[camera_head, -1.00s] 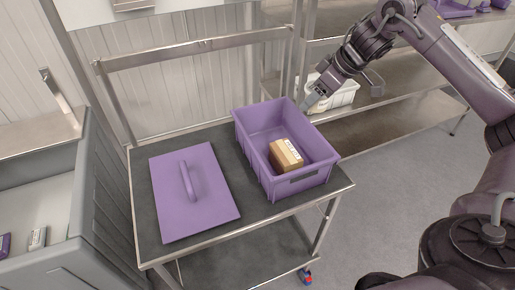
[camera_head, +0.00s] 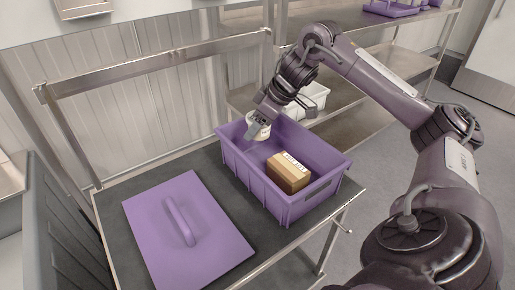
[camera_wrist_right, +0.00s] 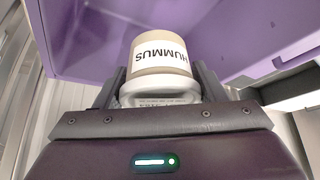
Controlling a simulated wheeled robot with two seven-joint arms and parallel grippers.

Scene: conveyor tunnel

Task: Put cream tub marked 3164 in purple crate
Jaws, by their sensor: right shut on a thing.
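A cream tub (camera_head: 261,131) is held between the fingers of my right gripper (camera_head: 257,127), at the far left corner of the purple crate (camera_head: 318,153). In the right wrist view, the tub (camera_wrist_right: 163,57) has a white label reading HUMMUS, upside down in the picture. Smaller print near the fingers is too faint to read as 3164. The fingers (camera_wrist_right: 160,85) are shut on the tub's sides, with purple crate wall behind it. I cannot tell exactly how high the tub is against the rim. My left gripper is not in view.
A brown box with a white label (camera_head: 287,173) lies inside the crate. A purple lid with a handle (camera_head: 187,232) lies left of the crate on the dark trolley top (camera_head: 110,222). A white bin (camera_head: 313,98) stands on the shelf behind.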

